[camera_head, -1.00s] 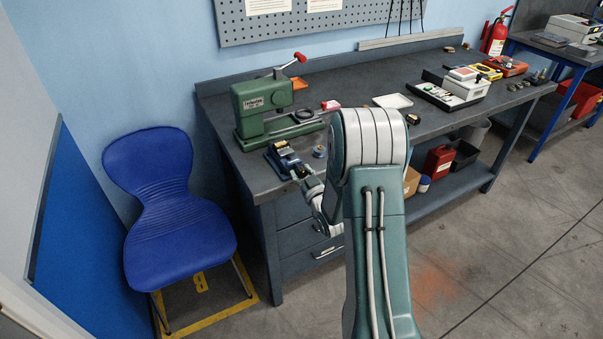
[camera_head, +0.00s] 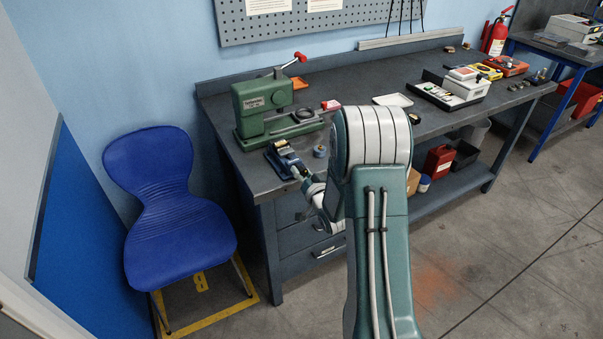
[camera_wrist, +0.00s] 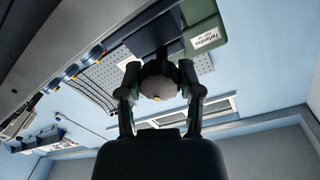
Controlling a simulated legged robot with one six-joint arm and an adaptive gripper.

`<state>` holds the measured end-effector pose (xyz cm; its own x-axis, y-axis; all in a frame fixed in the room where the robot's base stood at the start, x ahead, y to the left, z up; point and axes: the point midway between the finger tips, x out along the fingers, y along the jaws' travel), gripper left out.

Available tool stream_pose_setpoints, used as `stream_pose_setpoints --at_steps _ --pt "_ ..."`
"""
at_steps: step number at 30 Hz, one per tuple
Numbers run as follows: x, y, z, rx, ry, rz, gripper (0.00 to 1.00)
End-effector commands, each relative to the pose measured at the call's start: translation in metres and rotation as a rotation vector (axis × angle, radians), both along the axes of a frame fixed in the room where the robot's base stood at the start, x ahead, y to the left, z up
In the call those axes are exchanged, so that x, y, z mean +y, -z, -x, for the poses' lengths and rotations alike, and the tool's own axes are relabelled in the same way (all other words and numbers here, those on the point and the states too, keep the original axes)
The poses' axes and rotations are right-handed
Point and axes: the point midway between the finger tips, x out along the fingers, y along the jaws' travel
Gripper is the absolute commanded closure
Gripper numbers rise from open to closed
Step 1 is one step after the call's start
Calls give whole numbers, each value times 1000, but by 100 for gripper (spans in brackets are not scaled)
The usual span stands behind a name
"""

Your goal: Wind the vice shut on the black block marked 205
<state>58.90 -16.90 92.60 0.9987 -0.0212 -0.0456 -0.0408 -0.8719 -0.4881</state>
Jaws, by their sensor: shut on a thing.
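The small blue vice (camera_head: 276,162) stands at the bench's front left corner, in front of the green press. In the wrist view its dark blue body (camera_wrist: 150,34) is above my fingers. A small dark piece with a pale top (camera_head: 281,147) shows at the vice in the head view; I cannot read any mark on it, nor tell how its faces meet the jaws. My gripper (camera_wrist: 158,84) is shut on a dark round knob (camera_wrist: 158,78) with a yellow spot, at the front of the vice. In the head view my gripper is small and partly merged with the vice.
A green press (camera_head: 262,108) with a red-knobbed lever stands just behind the vice. A small round item (camera_head: 320,151) sits to the vice's right. A blue chair (camera_head: 165,205) is left of the bench. Trays and boxes (camera_head: 440,95) lie at the far right of the bench.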

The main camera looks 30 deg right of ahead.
Motion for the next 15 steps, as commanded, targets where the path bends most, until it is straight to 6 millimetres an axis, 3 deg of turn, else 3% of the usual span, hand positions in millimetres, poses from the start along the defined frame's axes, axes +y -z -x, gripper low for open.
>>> stream_pose_setpoints --at_steps 15 --pt "-2 -2 -1 12 2 -489 100"
